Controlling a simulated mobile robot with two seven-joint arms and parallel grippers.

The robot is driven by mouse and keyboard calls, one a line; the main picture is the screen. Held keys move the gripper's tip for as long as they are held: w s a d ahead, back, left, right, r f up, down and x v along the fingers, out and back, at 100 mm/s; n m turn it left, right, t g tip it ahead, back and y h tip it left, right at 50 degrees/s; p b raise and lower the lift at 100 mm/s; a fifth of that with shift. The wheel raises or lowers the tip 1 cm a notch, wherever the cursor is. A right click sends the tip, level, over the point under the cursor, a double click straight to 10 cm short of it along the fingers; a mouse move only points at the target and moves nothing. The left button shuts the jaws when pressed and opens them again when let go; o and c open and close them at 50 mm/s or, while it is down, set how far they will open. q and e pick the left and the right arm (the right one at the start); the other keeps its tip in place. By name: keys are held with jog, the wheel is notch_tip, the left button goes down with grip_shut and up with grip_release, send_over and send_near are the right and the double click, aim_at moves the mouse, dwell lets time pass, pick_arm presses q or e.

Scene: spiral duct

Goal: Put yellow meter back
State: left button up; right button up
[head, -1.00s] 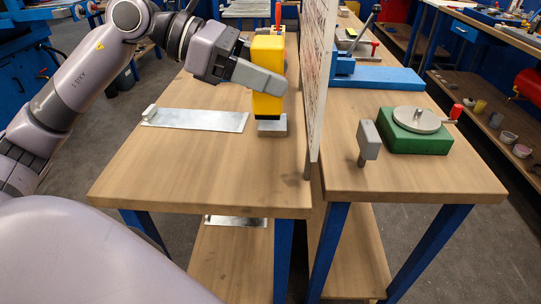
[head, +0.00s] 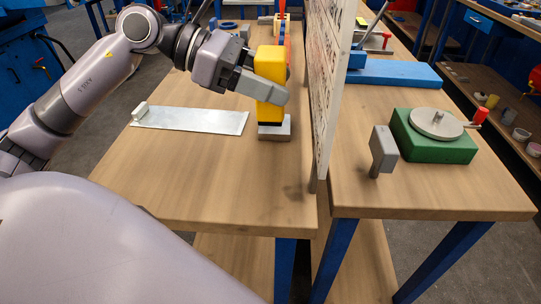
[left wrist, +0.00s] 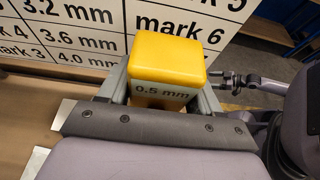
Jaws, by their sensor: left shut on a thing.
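The yellow meter (head: 269,64) is an upright yellow block with a dark lower end. It stands at or just above a small grey block (head: 274,131) on the left table; I cannot tell whether they touch. My left gripper (head: 268,88) is shut on the meter, its grey fingers along the meter's sides. In the left wrist view the meter (left wrist: 166,56) sits between the fingers, with a "0.5 mm" label on the near face.
A thin metal plate (head: 195,120) lies left of the meter. A upright printed board (head: 322,80) stands close on the right, between the two tables. Beyond it are a green block with a round disc (head: 432,148), a grey block (head: 383,150) and a blue bar (head: 395,74). The left table's front is clear.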

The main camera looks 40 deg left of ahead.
pick_arm(q)
notch_tip(320, 180, down, 14)
jog(key=shift+f, duration=0.25)
dwell(0.3)
jog(key=shift+f+b, duration=0.2)
jog(key=shift+b, duration=0.1)
jog(key=o, duration=1.3)
jog(key=shift+r, duration=0.1)
jog(key=shift+a+r+p, duration=0.1)
jog(key=shift+r+p, duration=0.05)
jog(key=shift+p, duration=0.15)
